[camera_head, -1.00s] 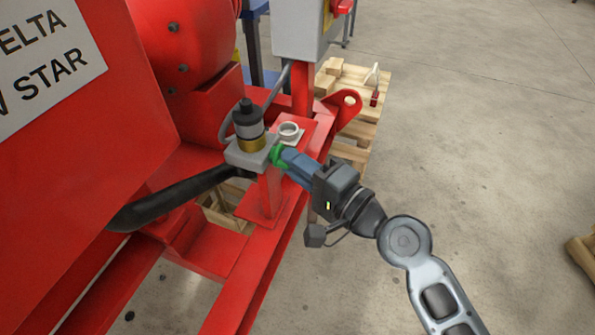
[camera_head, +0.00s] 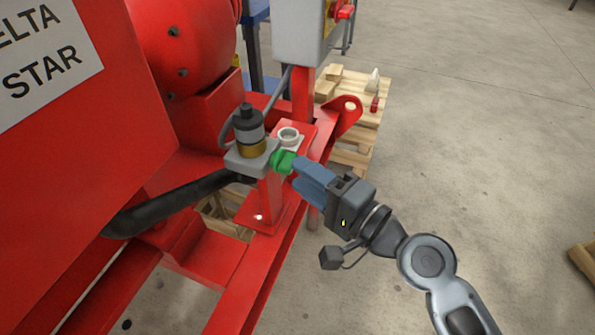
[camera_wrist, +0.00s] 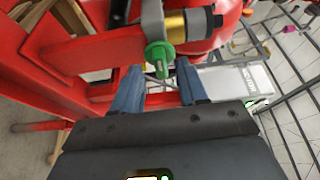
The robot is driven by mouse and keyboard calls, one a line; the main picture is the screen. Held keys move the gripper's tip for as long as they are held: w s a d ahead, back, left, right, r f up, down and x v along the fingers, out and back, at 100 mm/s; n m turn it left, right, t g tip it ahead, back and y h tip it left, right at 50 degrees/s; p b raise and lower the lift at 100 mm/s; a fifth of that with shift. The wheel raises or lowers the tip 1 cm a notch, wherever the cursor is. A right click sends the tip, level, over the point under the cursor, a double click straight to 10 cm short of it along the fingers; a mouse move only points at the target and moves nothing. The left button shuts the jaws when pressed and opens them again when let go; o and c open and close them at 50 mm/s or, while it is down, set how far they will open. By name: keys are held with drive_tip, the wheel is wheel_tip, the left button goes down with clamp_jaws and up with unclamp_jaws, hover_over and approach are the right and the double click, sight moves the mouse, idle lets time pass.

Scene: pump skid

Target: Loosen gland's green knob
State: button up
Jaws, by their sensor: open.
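The green knob (camera_head: 284,161) sits on the right side of the grey gland block (camera_head: 250,157), below the black-topped cylinder with a brass ring (camera_head: 249,130). In the wrist view the green knob (camera_wrist: 160,58) shows with a bar-like part pointing down toward the gap between my fingers. My gripper (camera_head: 305,181) is open, with its blue fingers just right of and below the knob in the head view. In the wrist view the fingertips (camera_wrist: 157,80) stand either side of the knob's lower end. No grip on the knob shows.
A white ring fitting (camera_head: 289,135) stands on the red bracket behind the knob. A black hose or handle (camera_head: 170,201) runs left from the block. Red frame rails lie below, and a wooden pallet (camera_head: 352,150) is behind.

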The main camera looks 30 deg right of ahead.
drive_tip(key=shift+b+v, duration=0.45)
drive_tip(key=shift+v, duration=2.2)
drive_tip(key=s+d+f+n+g+h, duration=0.15)
drive_tip(key=s+f+n+h, duration=0.35)
drive_tip(key=s, duration=0.8)
drive_tip(key=s+a+r+n+g, duration=0.1)
drive_tip(key=s+a+r+n, duration=0.1)
drive_tip(key=s+n, duration=0.8)
wheel_tip(320, 180, up, 15)
drive_tip(key=s+p, duration=0.1)
drive_tip(key=p, duration=1.3)
drive_tip(key=shift+s+a+r+y+p, duration=0.25)
drive_tip(key=shift+s+a+y+p, duration=0.05)
drive_tip(key=shift+a, duration=0.1)
